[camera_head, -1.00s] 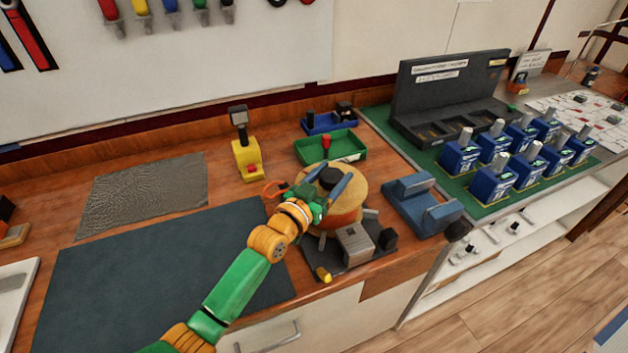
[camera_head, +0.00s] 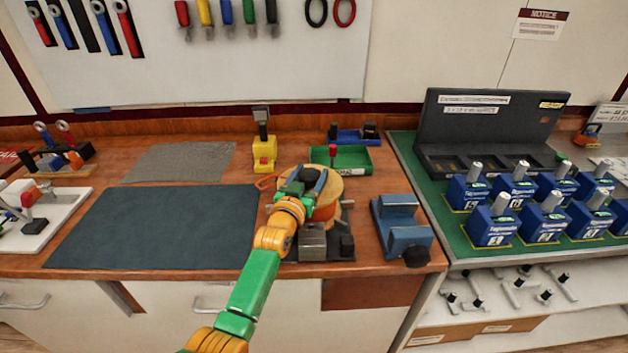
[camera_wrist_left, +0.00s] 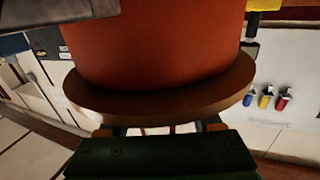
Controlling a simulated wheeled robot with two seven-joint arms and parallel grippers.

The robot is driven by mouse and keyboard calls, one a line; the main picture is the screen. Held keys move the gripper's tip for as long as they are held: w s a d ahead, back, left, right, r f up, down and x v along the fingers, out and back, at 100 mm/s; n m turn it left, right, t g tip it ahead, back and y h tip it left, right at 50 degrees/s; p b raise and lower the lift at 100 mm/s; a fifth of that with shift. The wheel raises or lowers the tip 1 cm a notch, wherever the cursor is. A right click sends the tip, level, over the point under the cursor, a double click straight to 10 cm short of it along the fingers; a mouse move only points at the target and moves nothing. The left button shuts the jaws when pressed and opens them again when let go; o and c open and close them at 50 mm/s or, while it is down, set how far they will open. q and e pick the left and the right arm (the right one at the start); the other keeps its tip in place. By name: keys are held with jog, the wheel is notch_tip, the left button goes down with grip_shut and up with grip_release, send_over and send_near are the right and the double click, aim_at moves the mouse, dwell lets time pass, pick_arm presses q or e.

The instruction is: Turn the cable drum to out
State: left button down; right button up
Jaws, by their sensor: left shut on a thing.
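The cable drum (camera_head: 328,190) has a tan round flange and an orange body. It sits on a dark base with a grey block (camera_head: 313,241) at the front of the wooden bench. My left gripper (camera_head: 304,181) is over the drum's top and shut on a part there that the gripper largely hides. In the left wrist view the drum's orange body (camera_wrist_left: 155,40) and brown flange (camera_wrist_left: 165,103) fill the middle, close to the gripper. I see no readable "out" mark. My right gripper is in neither view.
A yellow stand (camera_head: 264,153) and a green tray (camera_head: 356,160) are behind the drum. A blue holder (camera_head: 402,228) stands to its right. Blue breaker units (camera_head: 493,224) stand on a green mat further right. A dark mat (camera_head: 150,228) to the left is clear.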

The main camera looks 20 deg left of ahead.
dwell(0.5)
pick_arm(q)
jog(key=shift+c, duration=0.3)
grip_release()
